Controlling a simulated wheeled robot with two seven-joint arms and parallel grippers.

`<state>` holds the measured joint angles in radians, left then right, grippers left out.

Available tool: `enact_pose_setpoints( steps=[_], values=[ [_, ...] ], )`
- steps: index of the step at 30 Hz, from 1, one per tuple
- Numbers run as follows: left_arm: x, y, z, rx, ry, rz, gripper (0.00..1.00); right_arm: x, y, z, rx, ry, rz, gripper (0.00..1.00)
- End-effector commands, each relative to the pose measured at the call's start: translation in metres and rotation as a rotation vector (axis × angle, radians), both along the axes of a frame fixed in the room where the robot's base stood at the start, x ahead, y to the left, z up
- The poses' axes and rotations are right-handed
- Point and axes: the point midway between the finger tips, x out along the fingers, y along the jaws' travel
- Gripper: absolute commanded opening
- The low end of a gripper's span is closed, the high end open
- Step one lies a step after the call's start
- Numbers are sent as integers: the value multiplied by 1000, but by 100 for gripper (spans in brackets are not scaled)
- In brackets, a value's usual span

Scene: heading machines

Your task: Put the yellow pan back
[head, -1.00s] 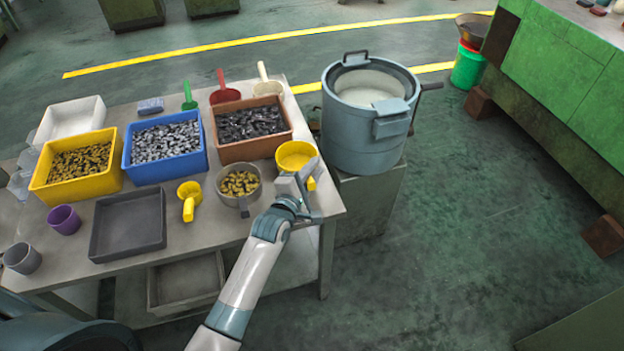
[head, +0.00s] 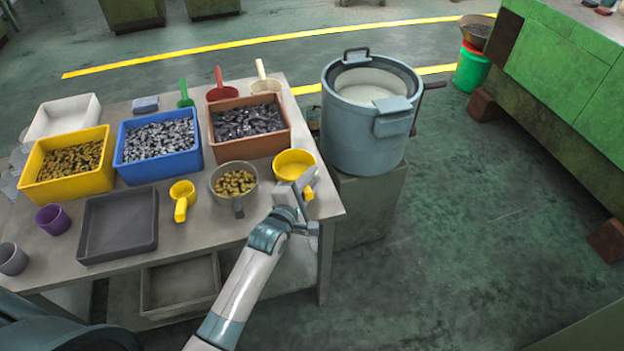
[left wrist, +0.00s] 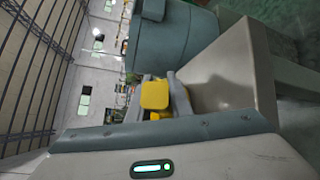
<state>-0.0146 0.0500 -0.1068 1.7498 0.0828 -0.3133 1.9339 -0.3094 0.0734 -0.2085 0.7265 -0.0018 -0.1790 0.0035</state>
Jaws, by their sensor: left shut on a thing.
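My left gripper (head: 302,189) is shut on the yellow pan (head: 294,165) at the table's right end. The pan's bowl faces up, just right of the grey bowl of yellow pieces and in front of the brown bin. I cannot tell whether it touches the tabletop. In the left wrist view the pan's yellow handle (left wrist: 156,95) shows between the gripper's fingers (left wrist: 160,98). A second, smaller yellow scoop (head: 182,197) lies on the table to the left. My right gripper is not in view.
The table (head: 195,243) holds yellow (head: 68,185), blue (head: 160,172) and brown (head: 250,146) bins of parts, a dark tray (head: 118,225) and the grey bowl (head: 236,193). Red (head: 221,93), cream (head: 265,85) and green scoops stand behind.

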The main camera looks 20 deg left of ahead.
Motion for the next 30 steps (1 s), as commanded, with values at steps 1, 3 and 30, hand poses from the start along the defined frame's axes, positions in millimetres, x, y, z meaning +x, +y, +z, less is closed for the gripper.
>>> enact_pose_setpoints(
  steps=[1, 3, 30],
  values=[
    [0, 0, 1, 1, -2, 1, 0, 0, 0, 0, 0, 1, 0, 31],
    [0, 0, 1, 1, -1, 0, 0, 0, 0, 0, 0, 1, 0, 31],
    [-20, 3, 2, 1, 0, 1, 37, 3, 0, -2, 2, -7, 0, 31]
  ],
)
